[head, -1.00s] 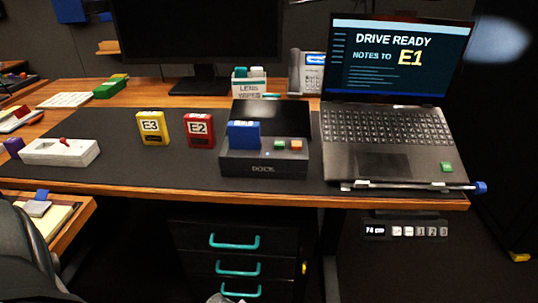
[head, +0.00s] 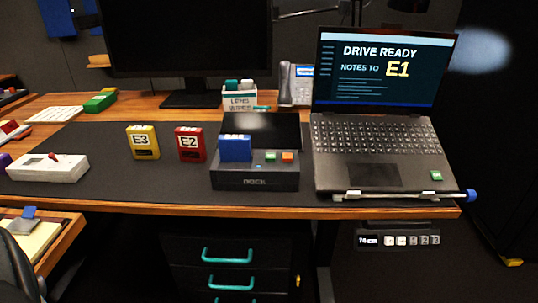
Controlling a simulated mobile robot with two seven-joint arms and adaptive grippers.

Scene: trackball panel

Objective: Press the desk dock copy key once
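The dark desk dock (head: 253,181) stands on the desk mat left of the laptop, with "DOCK" on its front. A blue drive (head: 236,149) stands upright in its left part. Two small keys sit on the dock's right part: a green key (head: 270,156) and an orange key (head: 288,156). Their markings are too small to read. The laptop (head: 375,150) is open, and its screen reads "DRIVE READY, NOTES TO E1". Neither of my grippers is in view.
A yellow E3 drive (head: 143,143) and a red E2 drive (head: 190,145) stand left of the dock. A white box with a red switch (head: 48,167) lies at the left. A white rod with a blue end (head: 405,195) lies along the front edge. The mat (head: 150,180) before the drives is clear.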

